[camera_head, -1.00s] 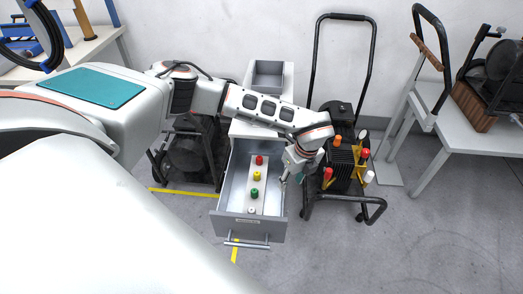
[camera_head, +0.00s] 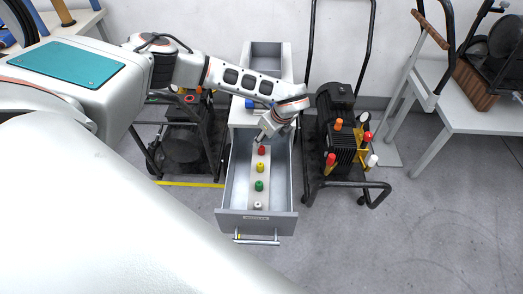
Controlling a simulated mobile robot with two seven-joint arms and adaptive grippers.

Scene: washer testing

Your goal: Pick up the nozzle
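A red nozzle (camera_head: 262,151), a yellow nozzle (camera_head: 260,167), a green nozzle (camera_head: 259,185) and a white nozzle (camera_head: 257,205) stand in a row on a pale strip inside the open drawer (camera_head: 256,218). The red one is farthest from the drawer's handle. My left gripper (camera_head: 262,139) points down at the far end of the drawer, right at or just behind the red nozzle. I cannot tell whether it touches the nozzle, and its fingers are too small to read. My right gripper is not in view.
The drawer's walls surround the nozzles. A grey bin (camera_head: 267,58) sits on the cabinet top behind. A black cart (camera_head: 343,140) with a motor and several coloured nozzles stands close on the right. Another dark machine (camera_head: 183,145) stands on the left. Floor in front is clear.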

